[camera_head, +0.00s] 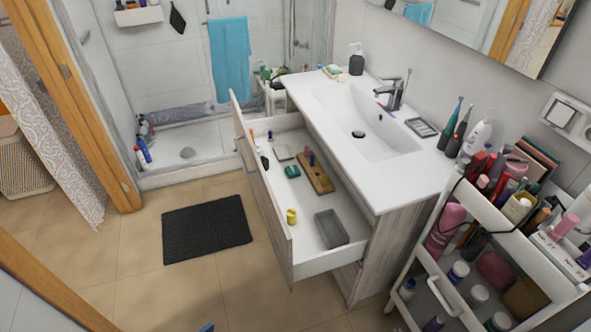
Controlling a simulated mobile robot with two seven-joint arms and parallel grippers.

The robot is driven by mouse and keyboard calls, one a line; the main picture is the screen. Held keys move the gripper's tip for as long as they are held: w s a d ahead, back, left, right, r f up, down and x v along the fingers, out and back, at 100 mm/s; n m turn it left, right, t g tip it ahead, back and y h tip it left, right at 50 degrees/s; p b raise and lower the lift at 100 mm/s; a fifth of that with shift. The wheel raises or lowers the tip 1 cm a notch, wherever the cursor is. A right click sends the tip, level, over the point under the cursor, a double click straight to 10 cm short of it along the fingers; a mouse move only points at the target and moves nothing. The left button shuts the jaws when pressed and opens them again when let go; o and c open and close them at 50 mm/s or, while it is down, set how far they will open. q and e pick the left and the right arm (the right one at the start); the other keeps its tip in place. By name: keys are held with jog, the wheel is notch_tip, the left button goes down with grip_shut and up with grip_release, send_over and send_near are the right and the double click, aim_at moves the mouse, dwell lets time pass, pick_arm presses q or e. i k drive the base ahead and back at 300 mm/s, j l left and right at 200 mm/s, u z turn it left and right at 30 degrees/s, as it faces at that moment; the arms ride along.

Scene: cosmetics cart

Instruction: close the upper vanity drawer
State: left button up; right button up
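The upper vanity drawer (312,262) is pulled far out from under the white sink counter (412,178). Its wood-grain front (268,205) faces left, toward the floor mat. Inside lie a grey box (331,229), a wooden tray (315,174), a yellow item (291,216), a green item (292,171) and a few other small things. The vanity cabinet's side panel (385,250) shows below the counter. Neither of my grippers is in view. A small blue piece (207,327) at the bottom edge is too cut off to identify.
A cosmetics cart (447,290) full of bottles stands right of the vanity. A dark mat (206,228) lies on the tiled floor left of the drawer. The floor in front of the drawer is otherwise clear. A wooden door frame (85,110) stands at left.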

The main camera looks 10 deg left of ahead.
aim_at(301, 252)
jog(key=u, duration=0.55)
jog(key=i+l+z, duration=0.1)
jog(key=i+l, duration=0.2)
jog(key=i+l+z, duration=0.1)
jog(key=i+l, duration=0.15)
jog(key=i, duration=0.25)
